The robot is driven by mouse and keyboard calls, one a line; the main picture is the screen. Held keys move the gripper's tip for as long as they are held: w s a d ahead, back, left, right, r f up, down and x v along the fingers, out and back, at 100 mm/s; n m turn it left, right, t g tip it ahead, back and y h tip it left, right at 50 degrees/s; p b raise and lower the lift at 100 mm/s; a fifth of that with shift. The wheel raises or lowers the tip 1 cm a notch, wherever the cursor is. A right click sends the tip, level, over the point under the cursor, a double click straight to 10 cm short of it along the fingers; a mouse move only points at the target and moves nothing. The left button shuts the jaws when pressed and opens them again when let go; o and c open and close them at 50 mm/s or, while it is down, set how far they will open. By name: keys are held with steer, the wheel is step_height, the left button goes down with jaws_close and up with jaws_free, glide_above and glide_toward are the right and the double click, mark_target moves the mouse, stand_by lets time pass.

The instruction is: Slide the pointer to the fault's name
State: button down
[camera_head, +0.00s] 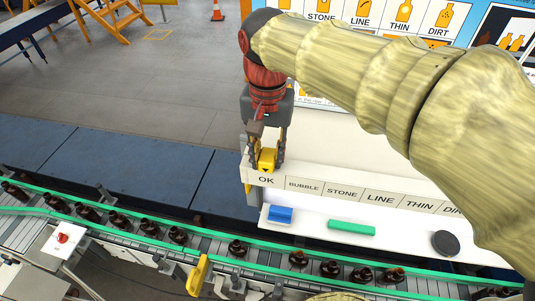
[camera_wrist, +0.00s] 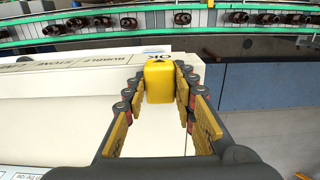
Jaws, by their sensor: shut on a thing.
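The yellow pointer (camera_head: 267,159) stands on the ledge right above the label OK (camera_head: 266,180), at the left end of the label strip (camera_head: 343,191). The strip reads OK, BUBBLE, STONE, LINE, THIN and DIRT from left to right; my arm partly covers the DIRT end. My gripper (camera_head: 266,164) comes down over the pointer with one finger on each side and is shut on it. In the wrist view the pointer (camera_wrist: 159,80) sits between the fingertips, with the OK label just beyond it.
Amber bottles (camera_head: 237,248) stand in a row on the conveyor in front. A blue block (camera_head: 280,214), a green bar (camera_head: 351,227) and a dark round puck (camera_head: 445,243) lie on the lower white shelf. A fault poster (camera_head: 400,15) and a screen (camera_head: 512,42) with bottle pictures are behind.

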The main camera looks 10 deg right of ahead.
mark_target(386, 185)
stand_by(0.4)
steer(key=s+d, duration=0.3)
steer(key=d, duration=0.5)
steer(key=s+d+b, duration=0.1)
steer(key=s+d, duration=0.2)
steer(key=d, duration=0.6)
steer(key=s+d+b, duration=0.1)
steer(key=s+d, duration=0.2)
steer(key=d, duration=0.5)
steer(key=shift+s+d, duration=0.15)
steer(key=shift+d, duration=0.05)
steer(key=c, duration=1.5)
jaws_free()
steer(key=shift+o, duration=0.2)
step_height(386, 185, up, 12)
